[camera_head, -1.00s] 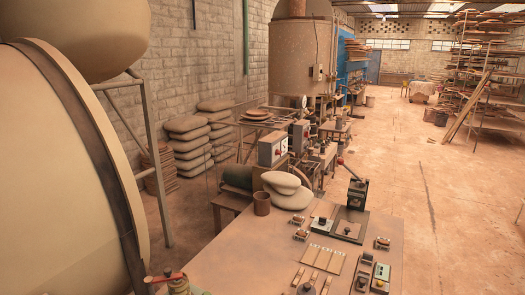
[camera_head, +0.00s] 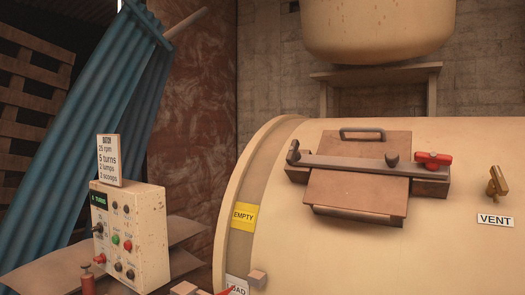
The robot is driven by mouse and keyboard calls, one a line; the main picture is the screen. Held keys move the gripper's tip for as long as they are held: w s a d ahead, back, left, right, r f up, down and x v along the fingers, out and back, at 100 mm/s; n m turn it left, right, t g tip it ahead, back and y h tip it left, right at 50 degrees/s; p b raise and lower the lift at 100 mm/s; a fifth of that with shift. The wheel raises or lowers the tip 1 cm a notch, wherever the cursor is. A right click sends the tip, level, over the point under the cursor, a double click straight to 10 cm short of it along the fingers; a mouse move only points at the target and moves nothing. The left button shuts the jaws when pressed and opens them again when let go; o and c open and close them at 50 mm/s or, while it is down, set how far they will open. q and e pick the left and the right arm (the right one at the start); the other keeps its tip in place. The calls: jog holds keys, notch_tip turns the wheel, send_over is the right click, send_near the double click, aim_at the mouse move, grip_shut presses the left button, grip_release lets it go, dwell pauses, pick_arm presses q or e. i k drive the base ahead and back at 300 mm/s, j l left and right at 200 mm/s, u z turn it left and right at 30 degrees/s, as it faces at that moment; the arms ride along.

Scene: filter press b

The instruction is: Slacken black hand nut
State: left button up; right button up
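A large cream drum (camera_head: 330,260) fills the right of the head view. A brown hatch cover (camera_head: 355,196) with a handle (camera_head: 362,134) lies on it. A dark clamp bar (camera_head: 340,166) crosses the cover. A small dark nut-like piece (camera_head: 392,158) stands on the bar right of its middle, probably the black hand nut. Another dark piece (camera_head: 294,152) stands at the bar's left end. A red handle (camera_head: 432,159) sits at the right end. How tight anything is cannot be told. Neither of my grippers is in view.
A brass vent handle (camera_head: 497,182) stands above the VENT label. A control box (camera_head: 140,235) with buttons and a sign (camera_head: 109,160) is at the left. A yellow EMPTY label (camera_head: 244,215) is on the drum's rim. Blue corrugated sheets (camera_head: 95,120) lean behind.

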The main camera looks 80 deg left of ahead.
aim_at(294, 156)
jog(key=u, duration=2.25)
